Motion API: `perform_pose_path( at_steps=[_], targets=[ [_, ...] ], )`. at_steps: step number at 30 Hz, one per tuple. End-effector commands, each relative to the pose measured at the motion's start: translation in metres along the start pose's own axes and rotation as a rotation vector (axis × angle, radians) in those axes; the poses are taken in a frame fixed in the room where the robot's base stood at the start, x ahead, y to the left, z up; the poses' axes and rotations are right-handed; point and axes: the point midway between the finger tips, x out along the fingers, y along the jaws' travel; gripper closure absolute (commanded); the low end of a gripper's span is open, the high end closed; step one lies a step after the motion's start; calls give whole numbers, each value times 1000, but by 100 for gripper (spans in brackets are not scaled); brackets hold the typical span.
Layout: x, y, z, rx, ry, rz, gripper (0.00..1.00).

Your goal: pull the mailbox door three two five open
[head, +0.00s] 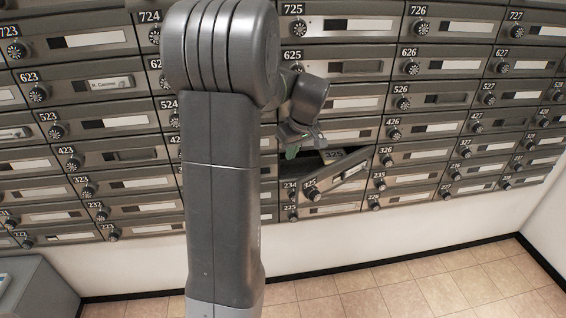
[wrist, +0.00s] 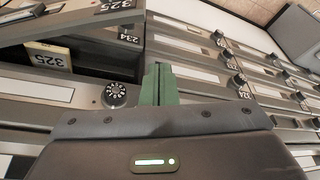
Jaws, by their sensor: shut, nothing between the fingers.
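The mailbox door 325 (head: 337,178) stands open, swung out and tilted from the grey mailbox wall, with a dark gap above it. It also shows in the wrist view (wrist: 75,22), at the top left. The inside of the compartment shows there, with a yellowish 325 label (wrist: 48,58). My gripper (head: 291,152) is just above and left of the open door in the head view, apart from it as far as I can tell. In the wrist view its green fingers (wrist: 158,85) are together and empty, beside a round dial knob (wrist: 115,95) on a neighbouring door.
Rows of other mailbox doors with dial knobs surround the opening, such as 326 (head: 400,158) on the right, and look closed. The tiled floor (head: 420,285) below is clear. A grey box (head: 38,288) stands at the lower left, and a white wall (head: 535,215) is at the right.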

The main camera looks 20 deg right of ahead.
Motion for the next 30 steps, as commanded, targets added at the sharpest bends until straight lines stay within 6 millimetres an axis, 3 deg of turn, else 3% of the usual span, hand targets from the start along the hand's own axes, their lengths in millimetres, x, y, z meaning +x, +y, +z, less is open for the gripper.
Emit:
perform_pose_path(
  at_steps=[3, 8, 21, 30],
  targets=[
    [5, 18, -1, -17, 7, 8, 100],
    [16, 21, -2, -22, 7, 7, 100],
    [104, 20, -2, -22, 5, 5, 100],
    [92, 22, 32, -19, 9, 10, 100]
  ],
)
